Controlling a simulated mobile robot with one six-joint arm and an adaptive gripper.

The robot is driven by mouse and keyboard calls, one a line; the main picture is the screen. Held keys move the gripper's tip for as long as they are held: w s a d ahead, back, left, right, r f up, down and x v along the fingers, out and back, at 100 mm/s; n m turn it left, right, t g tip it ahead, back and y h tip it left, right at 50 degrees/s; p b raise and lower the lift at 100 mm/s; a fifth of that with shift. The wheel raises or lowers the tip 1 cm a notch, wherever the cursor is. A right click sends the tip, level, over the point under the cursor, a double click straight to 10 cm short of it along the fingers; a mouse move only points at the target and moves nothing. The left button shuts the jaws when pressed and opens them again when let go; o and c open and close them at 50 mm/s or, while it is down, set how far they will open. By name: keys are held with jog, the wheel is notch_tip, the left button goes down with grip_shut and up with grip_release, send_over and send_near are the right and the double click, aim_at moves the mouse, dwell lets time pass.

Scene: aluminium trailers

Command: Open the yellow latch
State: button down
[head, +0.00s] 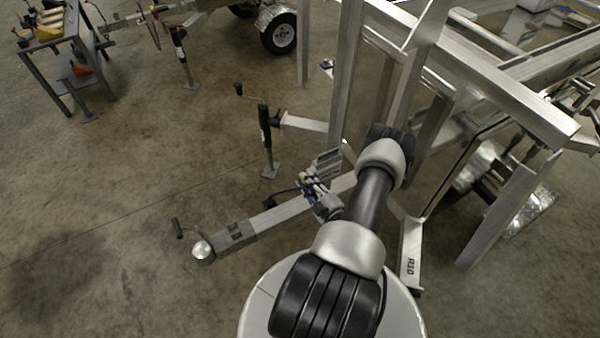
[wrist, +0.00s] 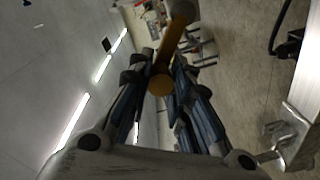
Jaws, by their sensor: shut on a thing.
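The yellow latch (wrist: 169,48) shows in the wrist view as a dull yellow bar with a round near end, lying between the two fingers of my gripper (wrist: 163,66). The fingers are closed in on it from both sides. In the head view my gripper (head: 318,186) is beside the trailer frame, just above the drawbar. The latch cannot be made out there, as my arm and gripper cover that spot.
The aluminium trailer frame (head: 540,95) rises at the right, close to my arm. The drawbar (head: 278,215) runs left to a round coupling end. A jack with a crank (head: 266,130) stands nearby. A grey work stand (head: 68,55) is at the far left. Open floor lies left.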

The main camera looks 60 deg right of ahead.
jog(key=shift+w+a+f+n, duration=0.1)
jog(key=shift+a+f+n, duration=0.15)
jog(key=shift+n, duration=0.35)
jog(key=shift+w+a+f+n, duration=0.1)
jog(key=shift+f+n, duration=0.2)
jog(key=shift+n, duration=0.3)
jog(key=shift+s, duration=0.1)
jog(key=c, duration=1.4)
grip_release()
jog(key=v, duration=1.2)
jog(key=shift+a, duration=0.15)
